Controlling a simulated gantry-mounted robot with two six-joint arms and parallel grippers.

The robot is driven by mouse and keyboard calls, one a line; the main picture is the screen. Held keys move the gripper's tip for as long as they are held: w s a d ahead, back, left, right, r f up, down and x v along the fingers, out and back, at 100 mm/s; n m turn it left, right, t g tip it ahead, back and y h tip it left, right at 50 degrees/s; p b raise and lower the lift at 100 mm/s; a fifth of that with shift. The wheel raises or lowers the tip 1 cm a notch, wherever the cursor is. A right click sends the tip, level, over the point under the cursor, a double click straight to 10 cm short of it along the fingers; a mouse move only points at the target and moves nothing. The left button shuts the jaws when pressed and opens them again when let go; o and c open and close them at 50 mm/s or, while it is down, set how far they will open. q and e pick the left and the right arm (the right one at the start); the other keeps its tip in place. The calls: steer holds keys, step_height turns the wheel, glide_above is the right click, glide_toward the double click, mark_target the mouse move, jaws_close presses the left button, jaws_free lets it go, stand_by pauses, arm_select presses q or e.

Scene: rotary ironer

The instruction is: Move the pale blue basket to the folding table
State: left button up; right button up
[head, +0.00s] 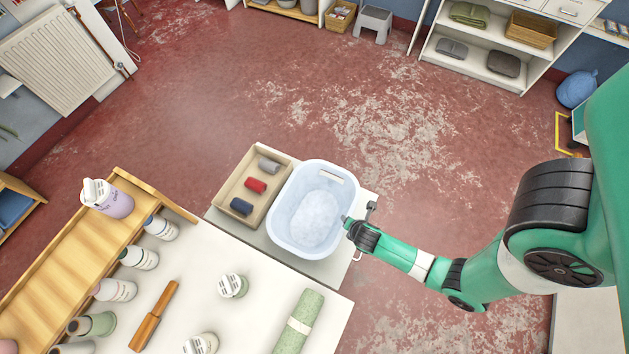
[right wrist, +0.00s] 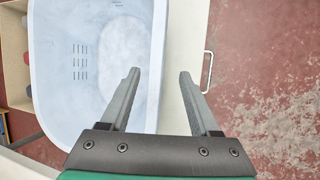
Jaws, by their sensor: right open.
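The pale blue basket (head: 290,237) stands upright on a low white surface, with pale, whitish contents inside. My right gripper (head: 358,213) is at the basket's right side in the head view. In the right wrist view, its open fingers (right wrist: 160,73) lie on either side of the line of the basket's (right wrist: 62,110) rim, one over the inside and one outside. Contact cannot be told. My left gripper is not in view. I cannot tell for certain which surface is the folding table.
A shallow tray (head: 229,199) with rolled cloths touches or nearly touches the basket's left side. A white tabletop (head: 190,270) in front holds bottles, a wooden-handled tool (head: 153,318) and a green roll (head: 299,322). Red floor (head: 240,80) beyond is open.

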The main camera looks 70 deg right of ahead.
steer(key=b+x, duration=0.1)
steer(key=x, duration=0.1)
steer(key=b+x, duration=0.3)
steer(key=x, duration=0.1)
steer(key=shift+w+f+b, duration=0.35)
steer(key=shift+f, duration=0.05)
steer(key=shift+d+f, duration=0.1)
steer(key=shift+d, duration=0.05)
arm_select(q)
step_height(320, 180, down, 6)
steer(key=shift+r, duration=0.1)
arm_select(e)
jaws_close()
steer(key=shift+w, duration=0.1)
